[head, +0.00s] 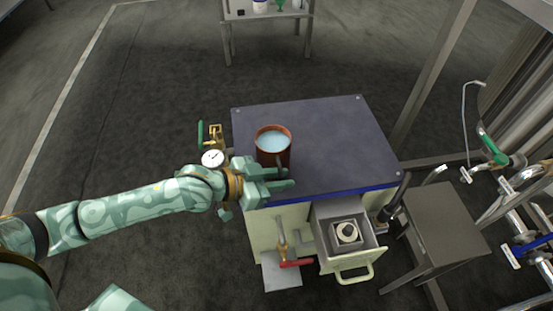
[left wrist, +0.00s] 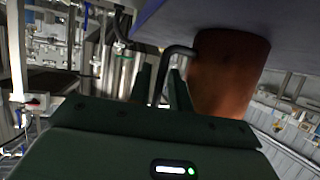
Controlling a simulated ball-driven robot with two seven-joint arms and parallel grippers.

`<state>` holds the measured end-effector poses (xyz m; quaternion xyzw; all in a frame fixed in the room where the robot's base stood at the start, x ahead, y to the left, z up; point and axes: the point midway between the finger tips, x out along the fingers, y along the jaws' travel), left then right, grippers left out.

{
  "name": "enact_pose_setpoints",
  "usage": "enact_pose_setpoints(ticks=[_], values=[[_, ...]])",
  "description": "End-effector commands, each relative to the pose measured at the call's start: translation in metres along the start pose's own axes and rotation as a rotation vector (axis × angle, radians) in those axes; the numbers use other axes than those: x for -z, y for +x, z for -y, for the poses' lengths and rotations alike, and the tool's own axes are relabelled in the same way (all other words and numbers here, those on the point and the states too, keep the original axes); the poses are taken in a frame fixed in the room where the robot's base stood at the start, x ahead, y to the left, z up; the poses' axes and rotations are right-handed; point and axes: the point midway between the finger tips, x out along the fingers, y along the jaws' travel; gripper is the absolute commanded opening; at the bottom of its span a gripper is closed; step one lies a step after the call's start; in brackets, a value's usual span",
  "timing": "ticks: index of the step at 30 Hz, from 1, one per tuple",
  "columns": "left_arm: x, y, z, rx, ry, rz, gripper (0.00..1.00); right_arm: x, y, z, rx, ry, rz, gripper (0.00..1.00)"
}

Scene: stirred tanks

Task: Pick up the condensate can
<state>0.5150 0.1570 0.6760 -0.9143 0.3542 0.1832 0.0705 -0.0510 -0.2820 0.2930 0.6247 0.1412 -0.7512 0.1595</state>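The condensate can (head: 273,145) is a copper-brown open cylinder with pale blue liquid in it. It stands upright on the dark tabletop near the front left. In the left wrist view its wall (left wrist: 230,75) is at the right, and its bent dark handle (left wrist: 178,50) runs down between my fingers. My left gripper (head: 286,178) is in front of the can, fingers apart; it also shows in the left wrist view (left wrist: 161,78). There is a gap between the fingers, and I cannot tell how deep the handle sits between them. My right gripper is not in view.
The cabinet top (head: 340,130) is clear behind and right of the can. A pressure gauge (head: 212,158) and green-handled valve (head: 201,135) are at its left. An open drawer (head: 346,240) and red-handled valve (head: 294,263) are at the front. A grey side table (head: 437,225) stands right.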

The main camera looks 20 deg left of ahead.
Motion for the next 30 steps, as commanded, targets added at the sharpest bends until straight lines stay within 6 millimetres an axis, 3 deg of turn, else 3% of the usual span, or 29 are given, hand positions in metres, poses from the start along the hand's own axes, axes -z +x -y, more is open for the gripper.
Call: enact_pose_setpoints(ticks=[7, 8, 10, 30], values=[[0.0016, 0.0033, 0.0004, 0.001, 0.001, -0.001, 0.20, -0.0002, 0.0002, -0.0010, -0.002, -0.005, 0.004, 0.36], [0.0016, 0.0033, 0.0004, 0.001, 0.001, -0.001, 0.17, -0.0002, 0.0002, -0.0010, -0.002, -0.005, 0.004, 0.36], [0.0015, 0.0032, 0.0004, 0.001, 0.001, -0.001, 0.00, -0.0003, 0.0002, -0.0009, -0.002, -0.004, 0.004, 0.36], [0.0003, 0.0031, 0.0005, 0.001, 0.001, 0.001, 0.00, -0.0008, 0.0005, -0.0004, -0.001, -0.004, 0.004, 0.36]])
